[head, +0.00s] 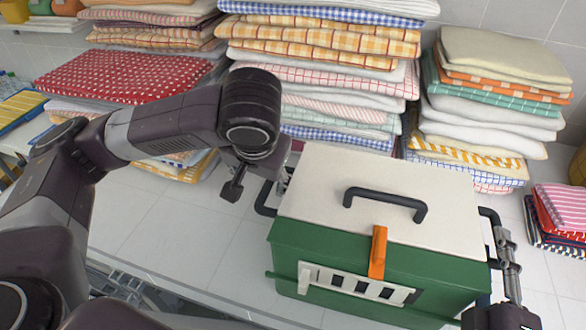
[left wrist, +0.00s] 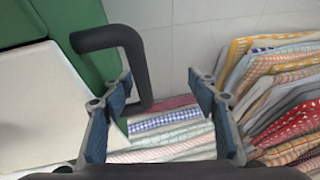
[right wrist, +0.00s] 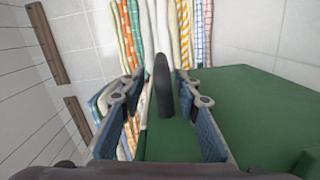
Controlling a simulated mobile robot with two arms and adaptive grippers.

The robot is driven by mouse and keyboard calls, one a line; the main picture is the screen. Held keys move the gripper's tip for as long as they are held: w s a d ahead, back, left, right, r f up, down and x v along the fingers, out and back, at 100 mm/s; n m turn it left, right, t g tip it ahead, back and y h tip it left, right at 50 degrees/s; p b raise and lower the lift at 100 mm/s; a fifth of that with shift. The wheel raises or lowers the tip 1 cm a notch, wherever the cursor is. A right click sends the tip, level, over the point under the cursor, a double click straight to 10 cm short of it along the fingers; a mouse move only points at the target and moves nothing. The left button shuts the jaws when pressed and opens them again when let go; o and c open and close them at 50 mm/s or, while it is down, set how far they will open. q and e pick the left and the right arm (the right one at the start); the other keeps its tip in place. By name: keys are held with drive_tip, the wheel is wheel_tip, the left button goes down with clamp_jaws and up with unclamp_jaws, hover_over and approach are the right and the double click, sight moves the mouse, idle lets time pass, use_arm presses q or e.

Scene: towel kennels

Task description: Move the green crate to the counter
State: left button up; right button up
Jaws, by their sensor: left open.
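The green crate (head: 380,260) has a cream lid, a black top handle (head: 385,203) and an orange latch (head: 378,252). It stands upright on the white tiled surface. My left gripper (head: 259,187) is open at the crate's left side handle (head: 266,198). In the left wrist view that handle (left wrist: 135,60) reaches between the spread fingers, closer to the left one. My right gripper (head: 503,243) is at the right side handle (head: 491,216). In the right wrist view that handle (right wrist: 163,85) stands between the fingers with gaps on both sides.
Tall stacks of folded towels (head: 320,60) stand right behind the crate, with another stack (head: 490,100) behind its right. Small folded towels (head: 560,205) lie at the far right. Bare tiles (head: 165,220) lie left of the crate.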

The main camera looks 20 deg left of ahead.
use_arm(q)
drive_tip(key=shift+d, duration=0.1)
drive_tip(key=v, duration=1.2)
use_arm(e)
drive_tip(key=shift+d, duration=0.1)
idle(0.3)
drive_tip(key=shift+o, duration=0.2)
drive_tip(key=o, duration=0.8)
drive_tip(key=shift+c, duration=0.2)
drive_tip(key=shift+d, duration=0.1)
